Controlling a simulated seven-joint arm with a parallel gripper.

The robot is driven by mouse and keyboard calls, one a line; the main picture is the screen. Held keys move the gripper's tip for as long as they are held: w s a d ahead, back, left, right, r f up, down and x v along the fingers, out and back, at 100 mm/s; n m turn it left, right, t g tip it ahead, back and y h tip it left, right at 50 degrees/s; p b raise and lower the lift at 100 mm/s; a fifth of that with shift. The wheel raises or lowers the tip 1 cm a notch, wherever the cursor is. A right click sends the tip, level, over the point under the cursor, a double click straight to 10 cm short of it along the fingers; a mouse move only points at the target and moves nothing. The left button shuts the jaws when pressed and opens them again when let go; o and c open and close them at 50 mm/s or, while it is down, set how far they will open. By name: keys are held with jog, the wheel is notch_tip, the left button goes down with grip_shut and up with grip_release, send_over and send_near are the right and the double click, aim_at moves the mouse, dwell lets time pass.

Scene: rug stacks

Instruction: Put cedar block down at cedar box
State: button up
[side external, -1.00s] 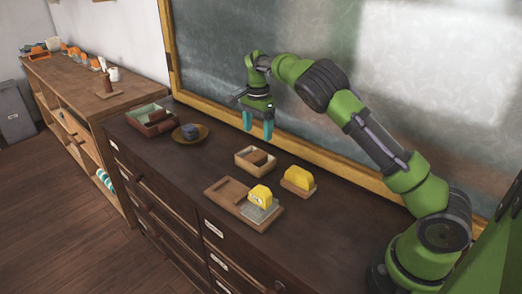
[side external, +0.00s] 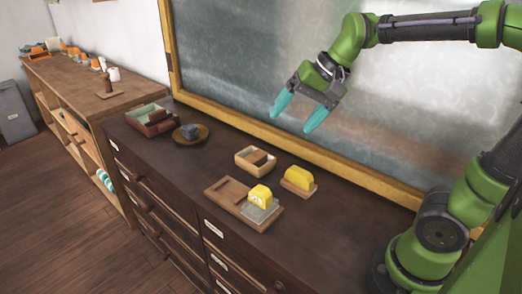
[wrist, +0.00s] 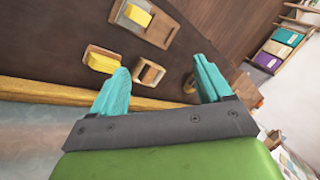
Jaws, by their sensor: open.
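A small light-wood box, which looks like the cedar box (side external: 247,168), stands on the dark dresser top in the side external view. A brown block (side external: 259,157), likely the cedar block, lies inside it, partly hidden by the walls. The box also shows in the wrist view (wrist: 140,75), just beyond the fingertips. My gripper (side external: 293,122) is open and empty, raised above and behind the box in front of the chalkboard. In the wrist view its two teal fingers (wrist: 160,64) are spread wide with nothing between them.
A wooden tray (side external: 225,196) holds a yellow block on a grey plate. Another yellow block (side external: 299,177) sits on a wood base to the right. A round dish (side external: 203,139) with a dark item and a green-lined box (side external: 139,115) stand left. The chalkboard frame (side external: 350,169) borders the dresser's back.

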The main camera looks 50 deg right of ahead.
jog(key=s+a+f+n+t+h, duration=0.1)
jog(key=s+a+f+n+t, duration=0.1)
jog(key=s, duration=0.6)
jog(key=a+n, duration=0.1)
jog(key=n, duration=0.1)
jog(key=shift+s+a+f+n, duration=0.3)
jog(key=shift+s+f, duration=0.05)
jog(key=shift+s, duration=0.05)
dwell(0.4)
